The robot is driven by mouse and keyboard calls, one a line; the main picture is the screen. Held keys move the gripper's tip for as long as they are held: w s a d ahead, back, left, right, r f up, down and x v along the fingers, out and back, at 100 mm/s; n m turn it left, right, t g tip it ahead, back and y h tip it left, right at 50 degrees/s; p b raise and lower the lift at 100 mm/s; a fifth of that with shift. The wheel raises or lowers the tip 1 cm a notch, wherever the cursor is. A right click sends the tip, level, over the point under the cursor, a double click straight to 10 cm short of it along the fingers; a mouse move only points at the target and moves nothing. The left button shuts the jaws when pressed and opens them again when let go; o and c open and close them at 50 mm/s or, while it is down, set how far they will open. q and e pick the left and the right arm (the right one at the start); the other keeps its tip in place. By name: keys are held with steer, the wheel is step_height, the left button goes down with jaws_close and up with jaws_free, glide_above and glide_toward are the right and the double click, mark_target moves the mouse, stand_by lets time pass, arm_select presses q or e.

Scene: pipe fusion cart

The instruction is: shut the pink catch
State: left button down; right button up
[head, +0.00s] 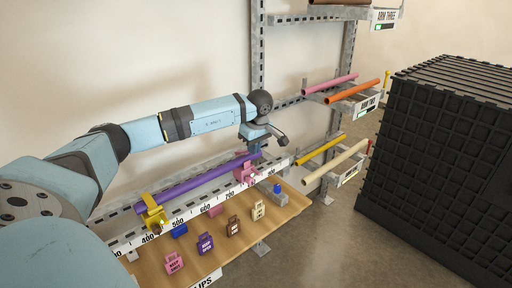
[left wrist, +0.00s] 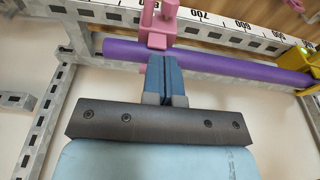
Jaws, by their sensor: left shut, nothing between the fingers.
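The pink catch (head: 246,174) sits on the white scale rail near the right end of the purple pipe (head: 190,184). In the left wrist view the pink catch (left wrist: 157,24) reaches across the purple pipe (left wrist: 215,62). My left gripper (head: 254,150) is shut and empty, just above and behind the pink catch. In the left wrist view its blue fingertips (left wrist: 164,62) are together, at or very close to the lower edge of the catch; I cannot tell whether they touch. Whether the catch is latched is unclear. My right gripper is out of view.
A yellow clamp (head: 152,213) holds the pipe's left part. Several labelled tags, including a brown one (head: 234,227), are on the wooden shelf (head: 195,262). Rack arms with coloured pipes, one orange (head: 353,92), stand at right, beside a large black crate (head: 440,165).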

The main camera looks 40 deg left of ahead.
arm_select(q)
steer(key=f, duration=0.1)
steer(key=d+f+b, duration=0.1)
steer(key=f, duration=0.1)
steer(key=d+f, duration=0.1)
steer(key=shift+d+f+b, duration=0.15)
steer(key=shift+f+b, duration=0.2)
steer(key=shift+b, duration=0.05)
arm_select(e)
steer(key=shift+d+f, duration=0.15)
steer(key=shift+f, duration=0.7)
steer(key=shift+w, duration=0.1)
